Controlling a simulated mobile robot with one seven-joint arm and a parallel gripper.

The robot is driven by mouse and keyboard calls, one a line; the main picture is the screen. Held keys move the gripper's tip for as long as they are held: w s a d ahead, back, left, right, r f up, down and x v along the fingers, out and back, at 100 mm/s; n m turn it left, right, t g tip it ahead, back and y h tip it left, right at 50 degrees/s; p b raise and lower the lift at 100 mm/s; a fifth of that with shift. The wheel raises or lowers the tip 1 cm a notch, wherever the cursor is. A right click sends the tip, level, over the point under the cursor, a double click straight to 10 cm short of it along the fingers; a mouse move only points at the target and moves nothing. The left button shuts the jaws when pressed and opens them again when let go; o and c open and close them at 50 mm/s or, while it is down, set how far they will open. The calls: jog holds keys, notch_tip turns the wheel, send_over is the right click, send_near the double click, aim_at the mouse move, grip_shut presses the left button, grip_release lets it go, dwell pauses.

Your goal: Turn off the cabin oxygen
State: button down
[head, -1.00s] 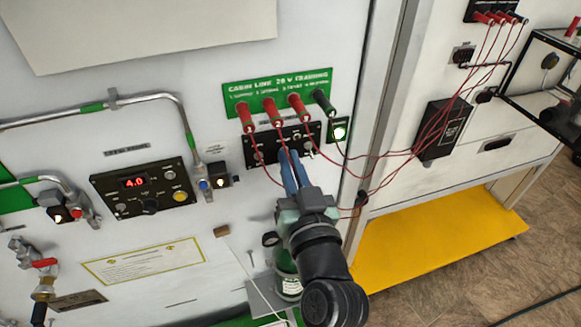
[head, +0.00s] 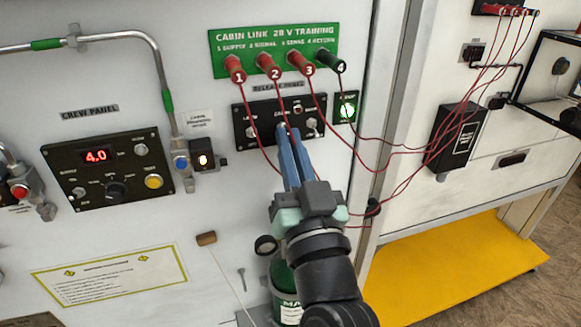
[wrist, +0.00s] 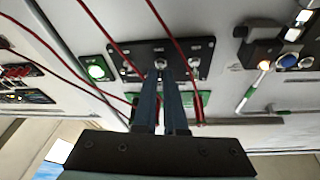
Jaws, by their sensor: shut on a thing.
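The black release panel (head: 240,117) is on the white wall below the green CABIN LINK plate (head: 225,68), with several small toggles on its face. My gripper (head: 285,130) reaches up to its middle, blue fingers close together at the centre switch. The fingers hide most of that switch. In the wrist view, the fingertips (wrist: 162,72) are closed at a small light-coloured switch tip (wrist: 160,63) on the panel (wrist: 185,48). Which way the switch is set cannot be told. A lit green lamp (head: 347,110) is right of the panel.
Red leads with plugs (head: 269,66) hang in front of the panel, close to my fingers. The crew panel (head: 88,184) at left reads 4.0. A green bottle (head: 284,280) stands below my wrist. A black box (head: 452,137) is on the wall at right.

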jog(key=shift+t+b, duration=0.3)
jog(key=shift+b, duration=0.4)
jog(key=c, duration=1)
grip_release()
jog(key=shift+f, duration=0.1)
jog(key=b+v, duration=0.5)
jog(key=v, duration=0.8)
